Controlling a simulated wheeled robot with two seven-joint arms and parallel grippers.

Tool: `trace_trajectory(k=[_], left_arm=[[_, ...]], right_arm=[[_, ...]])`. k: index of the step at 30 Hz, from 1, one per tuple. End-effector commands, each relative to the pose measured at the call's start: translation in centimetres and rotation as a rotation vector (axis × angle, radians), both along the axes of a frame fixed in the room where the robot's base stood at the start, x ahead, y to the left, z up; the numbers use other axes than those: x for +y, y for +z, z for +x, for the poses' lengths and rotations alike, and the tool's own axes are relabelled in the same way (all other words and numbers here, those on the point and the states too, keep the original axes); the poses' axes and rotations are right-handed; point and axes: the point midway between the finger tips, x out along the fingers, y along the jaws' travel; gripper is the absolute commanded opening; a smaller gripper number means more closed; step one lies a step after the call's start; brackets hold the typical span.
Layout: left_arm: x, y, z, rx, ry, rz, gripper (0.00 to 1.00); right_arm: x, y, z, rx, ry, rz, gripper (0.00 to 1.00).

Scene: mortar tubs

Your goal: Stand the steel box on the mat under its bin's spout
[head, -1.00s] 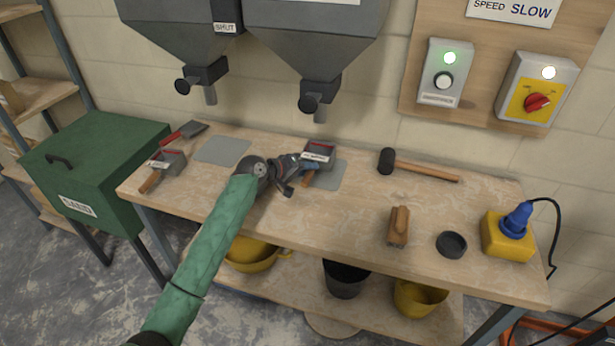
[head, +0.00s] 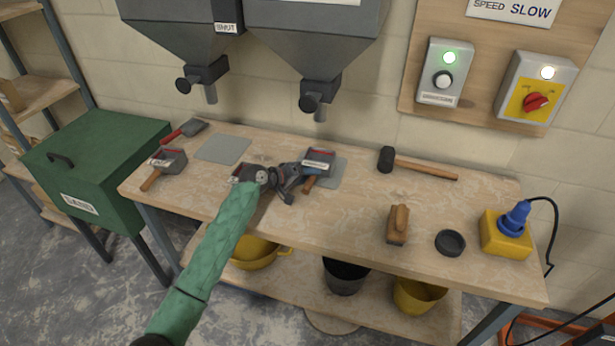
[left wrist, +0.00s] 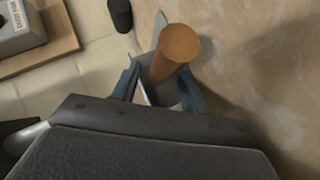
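A grey steel box with a red line inside, a pale label and a wooden handle (head: 319,156) stands on the left part of the right grey mat (head: 338,176), below the right bin's spout (head: 320,113). My left gripper (head: 306,170) is at its handle. In the left wrist view the wooden handle (left wrist: 178,48) lies between the blue fingers (left wrist: 160,84), with gaps seeming to show on both sides. A similar box (head: 172,159) stands at the bench's left. Another dark, labelled box (head: 246,171) is partly hidden by my left wrist. My right gripper is out of view.
The left mat (head: 222,149) is bare, with a red-handled scoop (head: 185,131) beside it. A mallet (head: 420,168), a wooden float (head: 398,225), a black round piece (head: 450,243) and a yellow block (head: 506,238) occupy the bench's right.

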Motion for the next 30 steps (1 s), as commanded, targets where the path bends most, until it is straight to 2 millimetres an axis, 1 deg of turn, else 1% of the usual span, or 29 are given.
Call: trace_trajectory(k=[5, 8, 9, 10, 12, 21, 24, 30], left_arm=[[0.1, 0.2, 0.0, 0.000, 0.000, 0.000, 0.44], [0.8, 0.3, -0.5, -0.001, 0.000, 0.000, 0.44], [1.3, 0.5, -0.7, -0.001, 0.000, 0.000, 0.44], [1.7, 0.6, -1.0, -0.001, 0.001, 0.001, 0.44], [2.6, 1.1, -1.6, -0.002, 0.000, 0.002, 0.44], [7.0, 3.4, -4.4, -0.002, 0.000, 0.002, 0.44], [8.1, 4.0, -5.0, -0.002, 0.000, 0.001, 0.44], [9.2, 4.8, -5.8, -0.001, 0.000, 0.000, 0.44]], right_arm=[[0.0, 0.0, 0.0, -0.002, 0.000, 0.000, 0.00], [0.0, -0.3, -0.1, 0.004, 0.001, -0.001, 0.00], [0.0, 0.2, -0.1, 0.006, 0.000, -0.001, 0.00], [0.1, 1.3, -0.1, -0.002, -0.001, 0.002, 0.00], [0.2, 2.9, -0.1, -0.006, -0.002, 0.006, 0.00], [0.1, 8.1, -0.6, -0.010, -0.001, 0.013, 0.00], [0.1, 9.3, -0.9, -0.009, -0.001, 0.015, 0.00], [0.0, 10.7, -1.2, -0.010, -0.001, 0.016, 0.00]])
